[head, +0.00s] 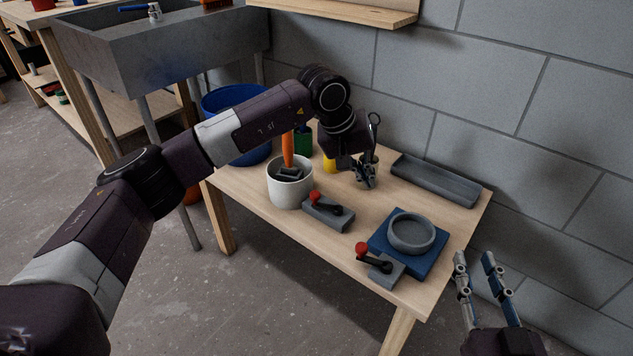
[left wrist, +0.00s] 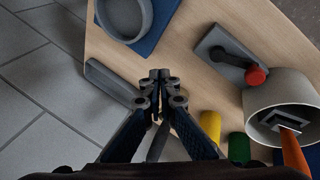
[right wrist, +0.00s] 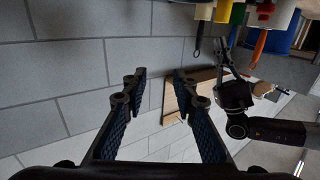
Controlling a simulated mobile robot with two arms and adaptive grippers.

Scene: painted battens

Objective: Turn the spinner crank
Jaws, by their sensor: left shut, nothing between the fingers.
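A grey block with a black crank arm and red knob (head: 362,249) sits at the table's front, against a blue square base (head: 380,236) that carries a round grey dish (head: 411,233). A second grey block (head: 327,214) with a black lever and red knob (head: 315,197) stands beside the white pot; its knob also shows in the left wrist view (left wrist: 256,76). I cannot tell for sure which is the spinner crank. My left gripper (head: 368,182) is shut and empty above the table's back, apart from both knobs. My right gripper (head: 474,258) is open and empty, right of the table.
The white pot (head: 290,193) holds an orange-handled tool (head: 288,150). A yellow (head: 329,163) and a green container (head: 303,140) stand behind it. A long grey tray (head: 436,180) lies along the wall. A blue bucket (head: 235,103) stands left of the table.

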